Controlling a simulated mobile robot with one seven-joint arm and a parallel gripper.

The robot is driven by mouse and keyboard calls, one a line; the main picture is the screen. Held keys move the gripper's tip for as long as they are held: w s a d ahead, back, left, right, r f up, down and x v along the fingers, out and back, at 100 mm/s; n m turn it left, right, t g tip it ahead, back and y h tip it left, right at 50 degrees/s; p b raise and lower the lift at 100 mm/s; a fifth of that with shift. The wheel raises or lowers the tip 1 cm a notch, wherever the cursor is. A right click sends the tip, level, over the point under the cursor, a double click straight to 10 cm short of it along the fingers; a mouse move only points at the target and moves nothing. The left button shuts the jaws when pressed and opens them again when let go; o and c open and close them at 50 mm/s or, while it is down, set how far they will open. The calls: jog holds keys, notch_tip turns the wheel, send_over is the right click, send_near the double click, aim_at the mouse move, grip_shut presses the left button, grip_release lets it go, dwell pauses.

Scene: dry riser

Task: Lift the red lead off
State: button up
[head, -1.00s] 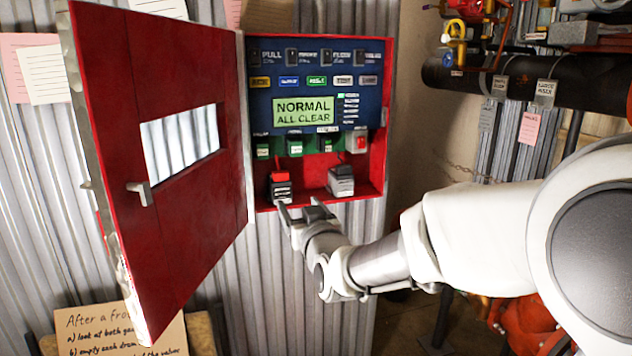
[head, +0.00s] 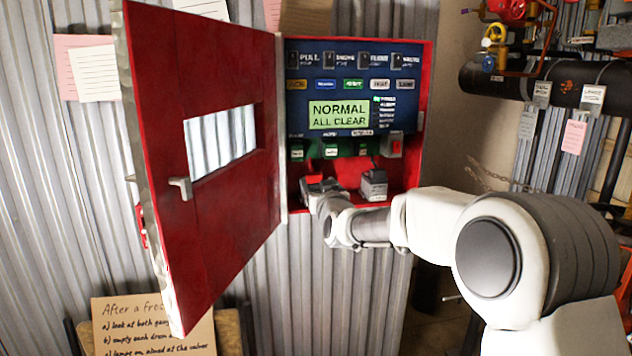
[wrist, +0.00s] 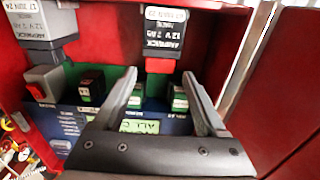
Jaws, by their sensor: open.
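The red lead (head: 316,178) shows as a small red piece at the top of the left battery, at the bottom of the open red cabinet. In the wrist view, which looks upside down, the red lead (wrist: 160,65) sits against the end of the dark, labelled battery (wrist: 165,34). My gripper (wrist: 160,74) is open, with one fingertip on each side of the red lead; I cannot tell whether either touches it. In the head view my gripper (head: 312,186) is in front of the left battery and hides most of it.
A second, grey-topped battery (head: 374,184) stands just right of my gripper. A red-and-grey block (head: 391,145) and green terminals (head: 331,151) are above. The cabinet door (head: 225,210) hangs open on the left. The panel display (head: 338,114) reads NORMAL ALL CLEAR.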

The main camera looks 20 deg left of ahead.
aim_at(315, 178)
jog(key=shift+x, duration=1.65)
grip_shut()
